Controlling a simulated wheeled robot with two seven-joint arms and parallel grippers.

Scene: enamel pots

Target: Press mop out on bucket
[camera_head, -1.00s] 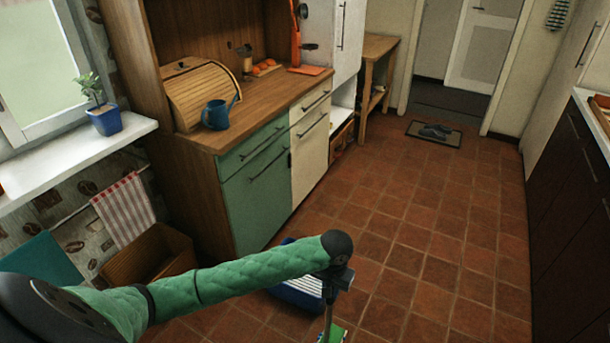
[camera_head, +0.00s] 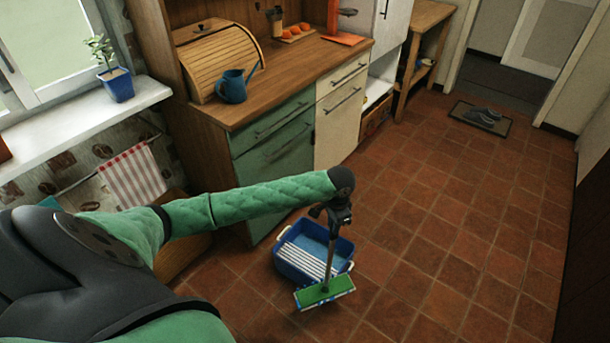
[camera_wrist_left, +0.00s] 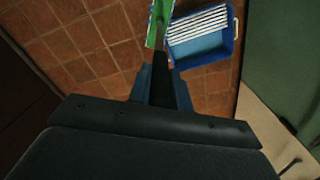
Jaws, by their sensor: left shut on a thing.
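My left gripper (camera_head: 336,207) is shut on the mop's dark handle, which hangs down from it. The mop (camera_head: 325,291) has a flat green head with a pale, blue-edged pad, in front of the bucket in the head view. The blue bucket (camera_head: 286,268) is rectangular, with light handles and a white slatted press at its near side. It stands on the floor. The left wrist view shows the gripper (camera_wrist_left: 161,88) around the handle, the green head (camera_wrist_left: 159,20) at the top and the bucket (camera_wrist_left: 205,45) beside it. Whether the head touches the bucket or floor is unclear. My right gripper is out of view.
A green and cream cabinet (camera_head: 275,150) stands behind the bucket. A wooden crate (camera_head: 180,256) is left of it, partly behind my arm. Tiled floor (camera_head: 430,230) is clear to the right. A mat with slippers (camera_head: 480,118) lies farther back.

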